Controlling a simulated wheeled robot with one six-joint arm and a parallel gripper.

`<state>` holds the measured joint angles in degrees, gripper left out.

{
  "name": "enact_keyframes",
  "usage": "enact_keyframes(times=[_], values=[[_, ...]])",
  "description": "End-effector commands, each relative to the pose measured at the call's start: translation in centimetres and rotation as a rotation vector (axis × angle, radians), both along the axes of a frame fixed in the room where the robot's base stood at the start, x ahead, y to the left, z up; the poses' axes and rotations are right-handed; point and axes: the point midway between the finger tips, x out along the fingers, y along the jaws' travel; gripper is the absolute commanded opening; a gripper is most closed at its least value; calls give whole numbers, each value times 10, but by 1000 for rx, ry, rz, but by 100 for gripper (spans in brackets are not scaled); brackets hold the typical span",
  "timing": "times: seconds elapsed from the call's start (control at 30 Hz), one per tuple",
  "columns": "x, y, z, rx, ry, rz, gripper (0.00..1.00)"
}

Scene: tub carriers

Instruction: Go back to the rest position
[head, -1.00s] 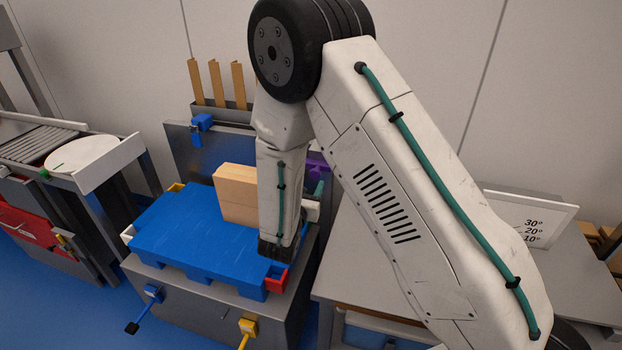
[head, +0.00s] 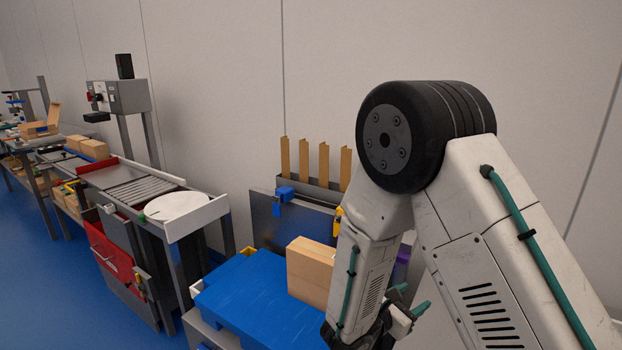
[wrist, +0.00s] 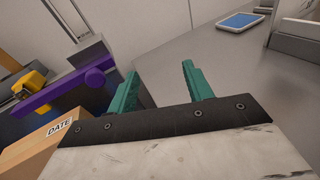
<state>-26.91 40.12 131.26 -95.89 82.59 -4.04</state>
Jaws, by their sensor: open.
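My gripper (wrist: 158,88) shows in the wrist view with its two teal fingers apart and nothing between them. In the head view my gripper (head: 408,300) is partly hidden behind my own arm, to the right of a cardboard-coloured box (head: 310,272). The box stands on a blue pallet-like platform (head: 250,300). In the wrist view the same kind of box (wrist: 40,145), with a DATE label, is at the lower left, apart from the fingers.
A purple bar (wrist: 65,90) and a yellow clamp (wrist: 30,82) are left of the fingers. A grey table (wrist: 225,60) with a blue tablet-like item (wrist: 238,20) is beyond. A roller bench with a white disc (head: 178,207) stands left. Blue floor (head: 60,290) is open at far left.

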Motion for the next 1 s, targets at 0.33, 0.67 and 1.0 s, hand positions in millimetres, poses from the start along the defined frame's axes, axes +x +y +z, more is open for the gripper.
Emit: enact_keyframes(times=[0.33, 0.67, 1.0], values=[[-116, -62, 75, 361, -181, -663, 51], [-206, -56, 118, 766, -368, -1152, 51], [-262, -23, 160, 1217, -549, -1495, 51]])
